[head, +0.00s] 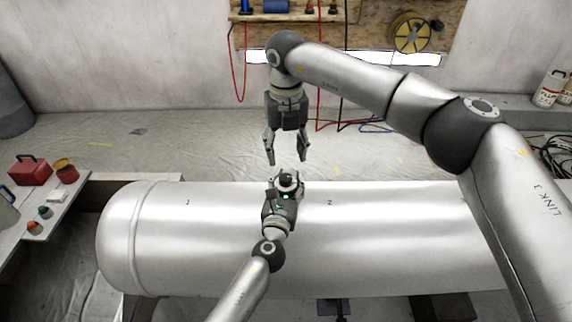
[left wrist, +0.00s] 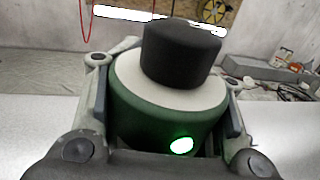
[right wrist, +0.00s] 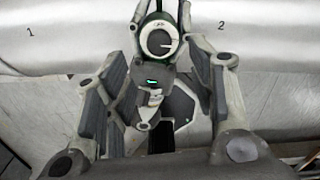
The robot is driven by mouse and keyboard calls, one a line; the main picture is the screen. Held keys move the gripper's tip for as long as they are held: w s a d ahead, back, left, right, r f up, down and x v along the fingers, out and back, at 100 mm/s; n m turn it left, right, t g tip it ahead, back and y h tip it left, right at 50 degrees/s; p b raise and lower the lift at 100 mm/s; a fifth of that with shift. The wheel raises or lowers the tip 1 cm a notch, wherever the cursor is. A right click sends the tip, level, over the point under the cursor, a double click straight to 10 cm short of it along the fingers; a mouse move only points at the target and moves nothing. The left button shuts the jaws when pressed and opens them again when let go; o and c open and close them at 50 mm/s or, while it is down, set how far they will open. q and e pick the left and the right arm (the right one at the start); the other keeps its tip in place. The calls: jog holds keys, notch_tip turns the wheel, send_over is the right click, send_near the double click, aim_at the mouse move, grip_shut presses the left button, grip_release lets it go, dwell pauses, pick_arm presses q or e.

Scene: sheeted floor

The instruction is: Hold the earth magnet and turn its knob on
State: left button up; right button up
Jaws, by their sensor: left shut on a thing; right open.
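The earth magnet has a green body (left wrist: 150,122), a white top and a black knob (left wrist: 182,50). My left gripper (head: 282,193) is shut around its body, one finger on each side in the left wrist view. A green light glows on the body's near side. The magnet (head: 288,178) is small and partly hidden in the head view, over the silver tank. My right gripper (head: 285,161) is open and empty, fingers pointing down, just above and beyond the magnet. In the right wrist view, the knob (right wrist: 158,41) shows near the top, with a pale mark on its face.
The silver tank (head: 395,235) lies across the front, marked 1 and 2. A white side table (head: 40,222) at left bears a red box (head: 30,170) and small items. A wooden pegboard (head: 365,25) with cables hangs at the back. The sheeted floor behind the tank is mostly clear.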

aim_at(286, 177)
pick_arm(q)
jog(key=shift+f, duration=0.1)
pick_arm(e)
notch_tip(286, 177, up, 4)
dwell(0.4)
pick_arm(q)
jog(key=shift+a, duration=0.1)
pick_arm(e)
notch_tip(286, 177, down, 12)
jog(key=n, duration=0.3)
jog(key=shift+n, duration=0.4)
jog(key=c, duration=1.1)
jog(key=shift+o, duration=0.2)
